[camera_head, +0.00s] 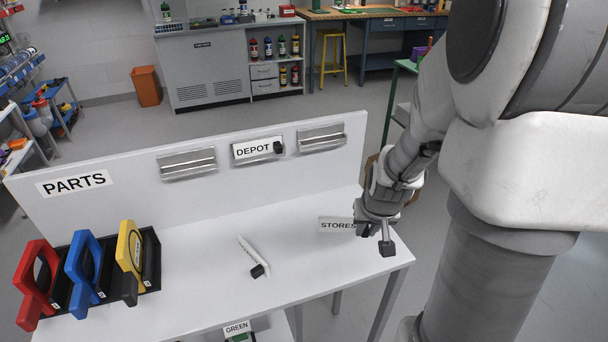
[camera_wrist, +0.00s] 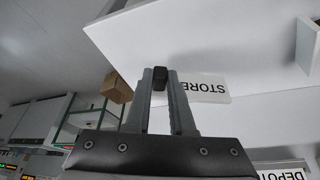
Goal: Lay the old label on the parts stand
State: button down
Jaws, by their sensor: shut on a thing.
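The parts stand (camera_head: 205,235) is a white table with a back panel that bears a PARTS sign (camera_head: 74,183). My gripper (camera_head: 384,232) is over its right end, shut on the black knob of a white STORES label (camera_head: 337,225). In the wrist view the knob (camera_wrist: 160,78) sits between the two fingers of my gripper (camera_wrist: 160,85), and the STORES label (camera_wrist: 208,88) sticks out to one side. The label appears held above the stand; the gap is hard to judge. Another white label (camera_head: 248,249) with a black knob lies aslant on the tabletop, its text unreadable.
A DEPOT label (camera_head: 252,151) sits in the middle holder of the back panel. The left holder (camera_head: 187,163) and right holder (camera_head: 322,138) are empty. A black rack (camera_head: 151,260) with red, blue and yellow handled tools stands at left. The tabletop between is mostly clear.

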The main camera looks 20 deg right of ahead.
aim_at(353, 232)
jog(key=w+f, duration=0.1)
jog(key=w+f+b, duration=0.1)
jog(key=w, duration=0.1)
jog(key=w+f+b, duration=0.1)
jog(key=shift+w+a, duration=0.25)
jog(key=shift+w, duration=0.05)
jog(key=shift+f+b, duration=1.45)
jog(key=shift+f, duration=0.4)
jog(key=shift+f, duration=0.1)
jog(key=shift+f, duration=0.2)
jog(key=c, duration=0.8)
grip_release()
jog(key=shift+r, duration=0.1)
jog(key=shift+r, duration=0.1)
